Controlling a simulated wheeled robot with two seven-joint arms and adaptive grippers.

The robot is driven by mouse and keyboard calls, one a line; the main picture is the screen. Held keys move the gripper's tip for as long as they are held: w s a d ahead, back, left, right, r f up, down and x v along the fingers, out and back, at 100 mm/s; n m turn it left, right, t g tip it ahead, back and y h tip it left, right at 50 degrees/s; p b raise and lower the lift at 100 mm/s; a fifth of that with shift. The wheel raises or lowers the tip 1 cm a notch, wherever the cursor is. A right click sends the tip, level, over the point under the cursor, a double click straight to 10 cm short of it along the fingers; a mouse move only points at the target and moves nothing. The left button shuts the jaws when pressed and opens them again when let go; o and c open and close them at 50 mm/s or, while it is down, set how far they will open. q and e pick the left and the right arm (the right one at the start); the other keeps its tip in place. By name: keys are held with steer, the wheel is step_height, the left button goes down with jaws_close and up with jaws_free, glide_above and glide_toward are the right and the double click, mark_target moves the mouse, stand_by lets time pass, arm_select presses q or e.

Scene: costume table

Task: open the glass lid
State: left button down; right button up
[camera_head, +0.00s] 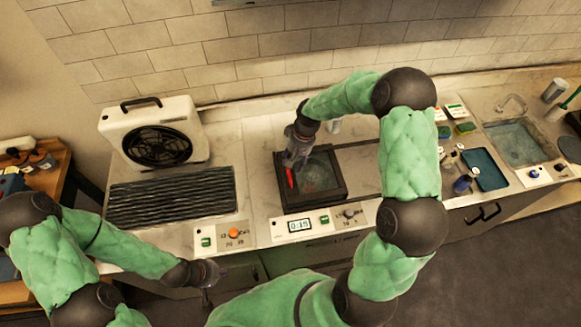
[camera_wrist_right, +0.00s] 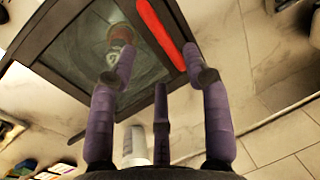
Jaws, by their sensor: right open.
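The glass lid (camera_head: 318,180) is a dark frame around a pane, lying flat and apparently closed on a dark box in the counter's middle. A red handle (camera_head: 290,177) runs along its left side; it shows large in the right wrist view (camera_wrist_right: 160,35). My right gripper (camera_head: 293,160) is over that handle with its fingers spread.
A white fan unit (camera_head: 152,134) and a dark ridged mat (camera_head: 172,198) are left of the lid. A timer panel (camera_head: 300,225) is in front. A blue tray (camera_head: 485,170), bottles and a sink (camera_head: 517,143) are to the right. A tiled wall stands behind.

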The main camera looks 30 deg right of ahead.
steer(key=shift+w+a+f, duration=0.1)
steer(key=shift+a+f, duration=0.05)
steer(key=shift+f, duration=0.75)
steer(key=shift+w+a+f, duration=0.1)
steer(key=shift+a+f, duration=0.1)
steer(key=shift+f, duration=0.7)
steer(key=shift+a+f, duration=0.15)
steer(key=shift+f, duration=0.75)
steer(key=shift+c, duration=0.3)
jaws_close()
